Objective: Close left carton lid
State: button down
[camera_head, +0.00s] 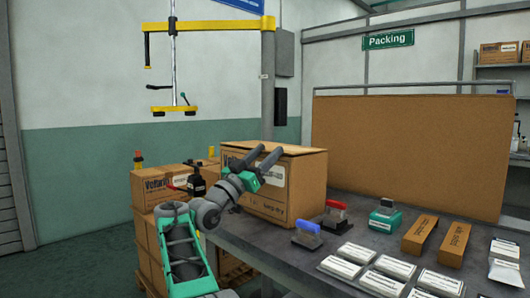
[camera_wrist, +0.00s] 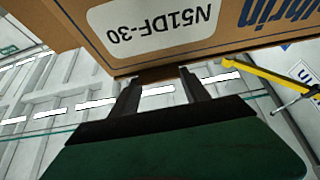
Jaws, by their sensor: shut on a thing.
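A brown printed carton (camera_head: 300,190) stands on the left end of the grey table. Its top (camera_head: 280,147) looks nearly flat in the head view; whether it is fully down cannot be told. My gripper (camera_head: 270,150) reaches across the carton's front face, with its fingers at the top edge. In the wrist view, my gripper (camera_wrist: 158,80) has its two fingers spread at a brown cardboard edge (camera_wrist: 160,72), which appears to be the carton lid. The carton face (camera_wrist: 190,40) with a white label fills the top of that view. The exact contact is partly hidden.
Red (camera_head: 334,216) and blue (camera_head: 307,233) handled stamps stand right of the carton, with a green stamp (camera_head: 384,216), long boxes (camera_head: 420,234) and white label stacks (camera_head: 380,270). More cartons (camera_head: 165,185) are stacked at left. A brown board (camera_head: 410,150) stands behind.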

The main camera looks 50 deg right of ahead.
jog(key=shift+d+f, duration=0.2)
jog(key=shift+f, duration=0.05)
jog(key=c, duration=0.8)
grip_release()
jog(key=shift+s+d, duration=0.1)
jog(key=shift+o, duration=1.4)
jog(key=shift+r, duration=0.1)
jog(key=v, duration=0.8)
